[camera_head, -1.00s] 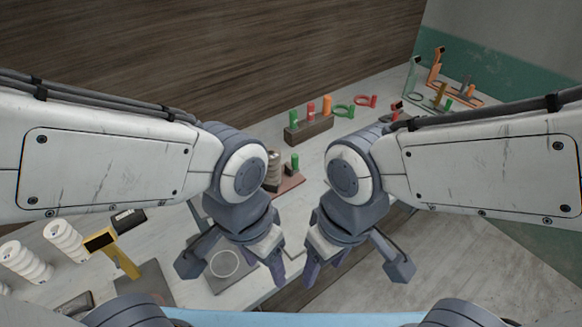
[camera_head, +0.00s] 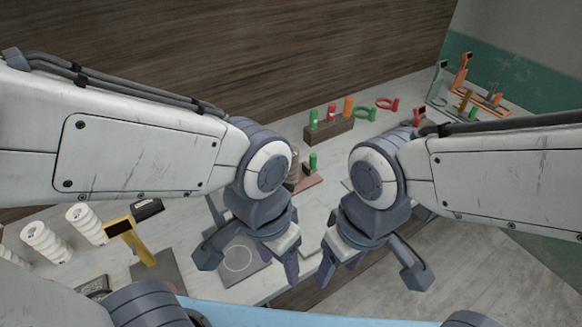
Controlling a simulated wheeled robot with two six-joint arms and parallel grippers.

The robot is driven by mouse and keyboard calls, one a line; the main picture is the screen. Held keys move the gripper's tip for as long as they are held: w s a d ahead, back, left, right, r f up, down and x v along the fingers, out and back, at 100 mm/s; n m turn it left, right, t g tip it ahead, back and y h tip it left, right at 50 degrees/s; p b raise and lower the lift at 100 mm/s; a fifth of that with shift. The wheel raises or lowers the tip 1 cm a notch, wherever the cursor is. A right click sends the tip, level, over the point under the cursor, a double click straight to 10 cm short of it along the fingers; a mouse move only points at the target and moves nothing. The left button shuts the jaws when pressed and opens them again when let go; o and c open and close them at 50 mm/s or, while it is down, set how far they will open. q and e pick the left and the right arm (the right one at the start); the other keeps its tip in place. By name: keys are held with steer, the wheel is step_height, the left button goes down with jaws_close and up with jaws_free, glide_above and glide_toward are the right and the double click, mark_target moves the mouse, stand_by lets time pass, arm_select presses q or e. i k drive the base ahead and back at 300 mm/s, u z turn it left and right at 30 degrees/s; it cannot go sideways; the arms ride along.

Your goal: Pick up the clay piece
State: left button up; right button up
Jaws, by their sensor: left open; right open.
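My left gripper (camera_head: 285,265) hangs over the front of the table (camera_head: 312,215), left of the picture's middle, pointing down. My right gripper (camera_head: 330,268) hangs just to its right, a small gap apart. Both are open, with nothing visible between their fingers. I cannot pick out a clay piece for certain. A flat dark mat with a pale ring (camera_head: 238,258) lies beside and partly behind the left gripper. Parts of the table are hidden behind both arms.
Stacked white rolls (camera_head: 45,242), a yellow stand (camera_head: 128,240) and a dark square plate (camera_head: 160,273) are at the left. A dark block with coloured cylinders (camera_head: 328,132) and green and red rings (camera_head: 387,104) stand at the back. Orange stands (camera_head: 462,75) are at the far right.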

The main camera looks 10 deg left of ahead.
mark_target(293, 175)
steer(key=u, duration=3.7)
steer(key=k, duration=1)
steer(key=z, duration=1.9)
steer(key=i, duration=0.5)
steer(key=z, duration=0.1)
